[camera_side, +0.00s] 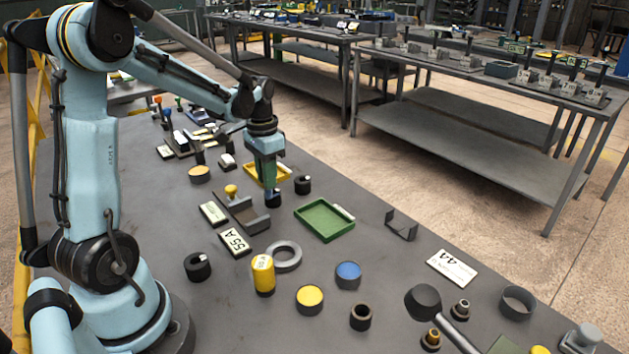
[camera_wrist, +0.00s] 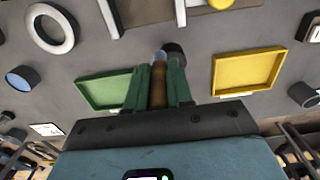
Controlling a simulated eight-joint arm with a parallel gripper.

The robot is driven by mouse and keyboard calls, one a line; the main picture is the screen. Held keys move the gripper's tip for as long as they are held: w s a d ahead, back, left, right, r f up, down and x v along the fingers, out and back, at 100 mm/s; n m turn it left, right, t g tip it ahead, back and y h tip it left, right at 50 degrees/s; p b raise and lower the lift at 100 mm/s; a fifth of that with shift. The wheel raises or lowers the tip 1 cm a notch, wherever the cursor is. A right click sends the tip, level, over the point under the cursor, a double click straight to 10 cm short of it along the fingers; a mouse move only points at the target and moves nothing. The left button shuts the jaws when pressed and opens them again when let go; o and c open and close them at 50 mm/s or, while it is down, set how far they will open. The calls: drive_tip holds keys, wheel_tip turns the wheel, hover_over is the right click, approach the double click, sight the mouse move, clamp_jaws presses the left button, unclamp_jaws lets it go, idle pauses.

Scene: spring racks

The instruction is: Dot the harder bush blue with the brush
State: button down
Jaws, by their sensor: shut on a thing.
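My gripper (camera_side: 268,181) has green fingers and points down near the yellow tray. In the wrist view my gripper (camera_wrist: 159,82) is shut on the brush, whose brown handle (camera_wrist: 158,88) stands between the fingers. Its pale blue-grey tip end is beside a small dark round bush (camera_wrist: 174,49); I cannot tell whether they touch. In the side view this bush (camera_side: 272,198) is dark bluish, right under my gripper. Other black bushes stand at front left (camera_side: 197,266) and right of the yellow tray (camera_side: 303,185). A pot with a blue top (camera_side: 348,275) stands in front. Which bush is harder does not show.
A green tray (camera_side: 310,232) and a yellow tray (camera_side: 284,170) flank the brush. A grey cradle (camera_side: 249,219), a "55 A" card (camera_side: 235,242), a "44" card (camera_side: 452,267), a grey ring (camera_side: 284,257), a yellow bottle (camera_side: 263,275) and a yellow-topped pot (camera_side: 310,299) stand around. Bare tabletop lies between them.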

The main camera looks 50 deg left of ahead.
drive_tip(key=shift+w, duration=1)
wheel_tip(320, 180, up, 8)
drive_tip(key=w, duration=0.1)
drive_tip(key=shift+w, duration=0.4)
drive_tip(key=shift+f, duration=0.1)
